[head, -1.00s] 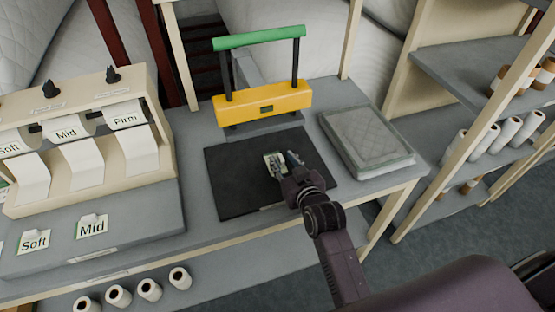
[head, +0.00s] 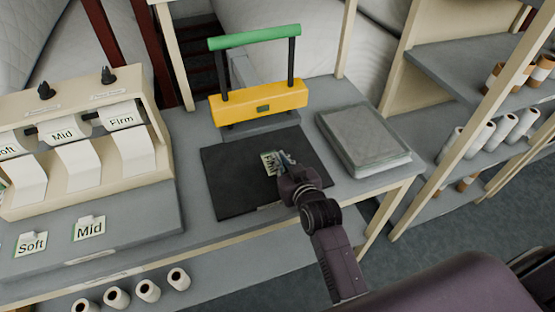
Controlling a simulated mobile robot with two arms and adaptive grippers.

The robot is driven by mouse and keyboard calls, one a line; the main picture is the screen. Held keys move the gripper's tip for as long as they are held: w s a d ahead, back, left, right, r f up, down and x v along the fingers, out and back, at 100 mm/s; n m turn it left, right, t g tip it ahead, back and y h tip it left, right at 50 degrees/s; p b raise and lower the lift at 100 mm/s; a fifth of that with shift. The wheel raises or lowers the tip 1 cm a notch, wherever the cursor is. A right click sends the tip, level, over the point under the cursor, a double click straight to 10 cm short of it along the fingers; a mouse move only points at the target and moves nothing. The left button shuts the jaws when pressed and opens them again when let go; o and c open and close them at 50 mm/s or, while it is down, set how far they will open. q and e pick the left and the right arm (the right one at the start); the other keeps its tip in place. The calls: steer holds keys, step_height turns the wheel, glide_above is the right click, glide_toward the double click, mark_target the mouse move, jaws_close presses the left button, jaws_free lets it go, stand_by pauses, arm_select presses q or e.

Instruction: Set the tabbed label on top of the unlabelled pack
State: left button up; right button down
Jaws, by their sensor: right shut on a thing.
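My right gripper (head: 285,163) is over the black mat and shut on a small white label (head: 267,161) with green edging. The label's print is partly hidden by the fingers; it seems to read "Firm". I cannot tell whether the label touches the mat. A flat grey pack (head: 362,136) with a clear wrap lies on the bench to the right of the mat, with no label visible on its top. My left gripper is not in view.
The black mat (head: 226,187) lies before a yellow press (head: 258,103) with a green handle. A dispenser (head: 90,178) holds Soft, Mid and Firm strips at left. Soft (head: 31,244) and Mid (head: 89,229) labels lie in front. A shelf post (head: 470,125) stands right of the pack.

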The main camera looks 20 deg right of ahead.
steer(key=shift+r, duration=0.45)
step_height(320, 180, up, 2)
steer(key=shift+r, duration=0.1)
steer(key=s+b, duration=0.3)
steer(key=s, duration=1.5)
steer(key=shift+d+r+b, duration=0.15)
steer(key=shift+d+b, duration=0.15)
